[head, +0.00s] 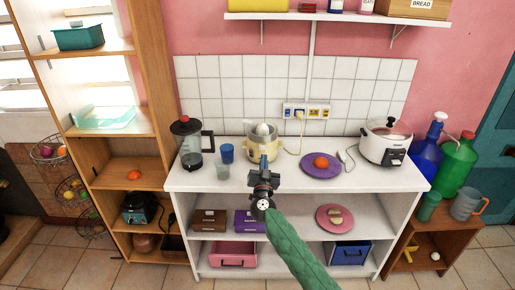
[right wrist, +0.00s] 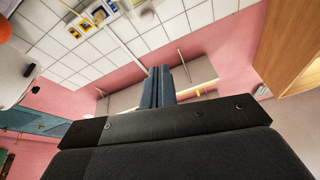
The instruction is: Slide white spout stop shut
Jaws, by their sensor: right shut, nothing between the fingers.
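The cream juicer (head: 254,151) with a white cone on top stands on the white counter, in front of the tiled wall. Its spout and the white spout stop cannot be made out; my gripper covers part of its lower front. My right gripper (head: 264,160) is in front of the juicer, with its fingers pointing toward it; I cannot tell whether they touch. In the right wrist view its two dark fingers (right wrist: 158,86) are together with nothing between them. The juicer is not recognisable in that view. My left gripper is not in view.
A blue cup (head: 227,153), a clear glass (head: 222,172) and a coffee press (head: 190,150) stand left of the juicer. A purple plate (head: 309,172) with an orange fruit and a rice cooker (head: 381,150) are to the right. A cord runs to the wall sockets (head: 318,112).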

